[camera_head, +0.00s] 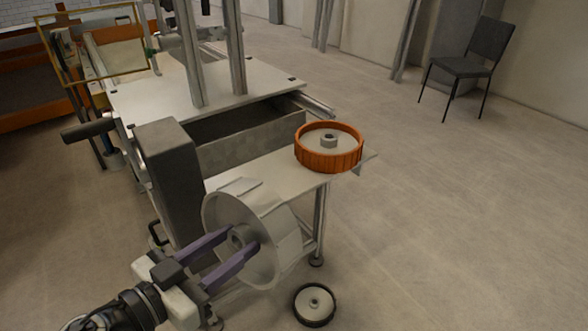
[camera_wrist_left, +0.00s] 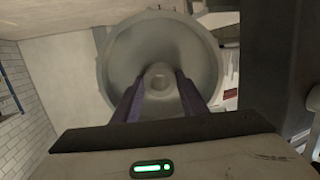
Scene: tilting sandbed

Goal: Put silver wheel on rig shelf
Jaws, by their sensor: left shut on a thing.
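The silver wheel (camera_head: 267,232) is a pale grey dish with a central hub, standing on edge in front of the rig. My left gripper (camera_head: 243,240) is shut on its hub, with the purple fingers on either side. In the left wrist view the wheel (camera_wrist_left: 160,45) faces the camera between the fingertips (camera_wrist_left: 161,82). The rig shelf (camera_head: 284,176) is a light, flat plate behind and above the wheel. The wheel overlaps the shelf's near edge in the head view; I cannot tell whether they touch. My right gripper is out of view.
An orange wheel (camera_head: 328,160) lies flat at the shelf's right end. A dark upright box (camera_head: 170,175) stands at its left. A small dark-rimmed wheel (camera_head: 315,305) lies on the floor. A chair (camera_head: 466,65) stands far right, with open floor between.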

